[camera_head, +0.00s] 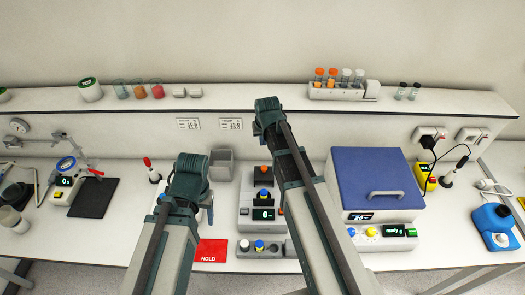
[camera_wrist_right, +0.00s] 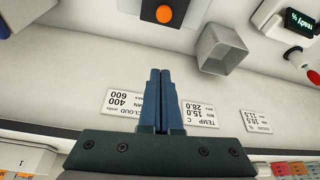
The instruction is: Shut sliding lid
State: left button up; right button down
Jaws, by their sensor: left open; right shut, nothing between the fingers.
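A box with a blue lid (camera_head: 375,180) and a grey handle stands on the right of the bench. The lid lies over the box top; I cannot tell whether it is fully across. My right gripper (camera_head: 268,104) is up near the shelf edge, left of the box and apart from it. Its fingers show in the right wrist view (camera_wrist_right: 161,100), shut with nothing between them. My left gripper (camera_head: 190,175) is over the bench left of centre, open, its fingertips mostly hidden by my own arm.
A grey bin (camera_head: 221,165) stands behind a device with a display (camera_head: 262,214). A red HOLD mat (camera_head: 212,251) lies in front. The raised shelf (camera_head: 250,97) carries cups and a tube rack (camera_head: 336,92). A yellow device (camera_head: 424,178) and cable are right of the box.

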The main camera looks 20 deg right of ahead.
aim_at(263, 178)
notch_tip(263, 178, down, 10)
jog(key=b, duration=0.9)
jog(key=shift+s+b, duration=0.1)
jog(key=shift+b, duration=0.3)
jog(key=shift+s+a, duration=0.1)
jog(key=shift+s, duration=0.05)
jog(key=shift+s+a+f, duration=0.1)
jog(key=shift+s, duration=0.45)
jog(key=s, duration=0.2)
jog(key=s+a, duration=0.1)
jog(key=s, duration=0.2)
jog(key=s+a, duration=0.1)
jog(key=s, duration=0.1)
jog(key=shift+s+a+r, duration=0.1)
jog(key=shift+s+r, duration=0.1)
jog(key=shift+s, duration=0.15)
jog(key=shift+w+f, duration=0.15)
jog(key=shift+w, duration=0.05)
